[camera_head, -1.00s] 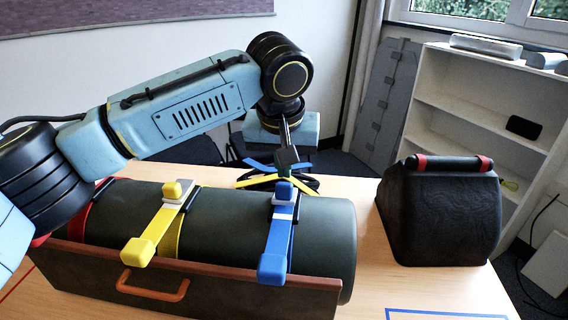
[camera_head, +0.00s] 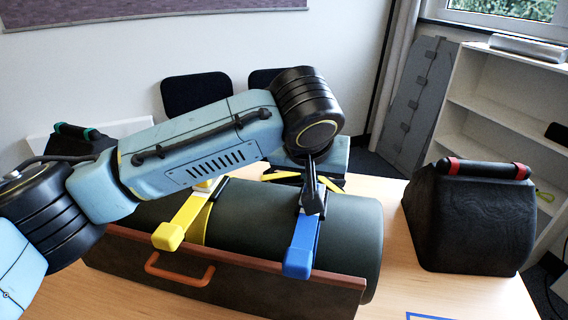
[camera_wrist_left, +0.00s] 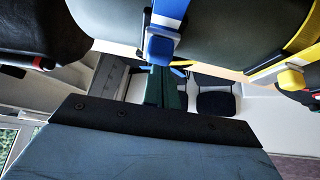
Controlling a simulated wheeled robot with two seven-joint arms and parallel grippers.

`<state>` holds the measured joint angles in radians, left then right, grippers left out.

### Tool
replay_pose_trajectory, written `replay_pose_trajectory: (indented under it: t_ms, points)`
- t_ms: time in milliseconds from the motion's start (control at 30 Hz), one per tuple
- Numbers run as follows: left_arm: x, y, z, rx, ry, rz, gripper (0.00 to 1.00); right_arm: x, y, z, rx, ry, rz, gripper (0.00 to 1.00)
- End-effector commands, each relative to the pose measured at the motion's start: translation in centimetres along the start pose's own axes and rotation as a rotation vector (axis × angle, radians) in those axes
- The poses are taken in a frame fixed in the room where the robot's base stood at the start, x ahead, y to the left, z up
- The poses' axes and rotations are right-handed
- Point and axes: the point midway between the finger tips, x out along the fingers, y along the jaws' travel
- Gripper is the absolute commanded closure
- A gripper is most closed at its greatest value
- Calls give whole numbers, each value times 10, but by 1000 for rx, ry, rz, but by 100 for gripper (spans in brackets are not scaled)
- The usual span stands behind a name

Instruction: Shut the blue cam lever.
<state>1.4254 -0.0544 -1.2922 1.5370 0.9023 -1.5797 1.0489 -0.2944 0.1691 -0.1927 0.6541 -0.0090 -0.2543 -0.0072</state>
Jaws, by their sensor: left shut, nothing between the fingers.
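The blue cam lever (camera_head: 302,246) lies on the dark green drum (camera_head: 352,225) in the head view. Its long arm reaches from the top of the drum toward the front and ends in a blue block near the brown panel. My left gripper (camera_head: 313,206) is shut and empty, over the lever's upper part, which it partly hides. In the left wrist view the blue lever (camera_wrist_left: 166,18) shows at the top, and the dark fingers of my left gripper (camera_wrist_left: 164,72) point at its blue block. I cannot tell whether they touch it. My right gripper is not in view.
A yellow cam lever (camera_head: 183,220) sits left of the blue one, partly behind my left arm. The brown panel (camera_head: 215,275) with an orange handle stands in front of the drum. A black bag-like case (camera_head: 470,215) stands at the right, with bare table between.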

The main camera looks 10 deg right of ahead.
Motion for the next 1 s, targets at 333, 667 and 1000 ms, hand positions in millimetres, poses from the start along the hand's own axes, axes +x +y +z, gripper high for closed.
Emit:
replay_pose_trajectory:
  t_ms: [333,667,1000]
  points:
    - [1,0,6,-3,69,1,100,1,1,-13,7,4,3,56]
    - [-4,-1,6,-3,67,1,100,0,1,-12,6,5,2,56]
    - [-71,0,9,-1,70,3,100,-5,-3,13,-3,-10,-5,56]
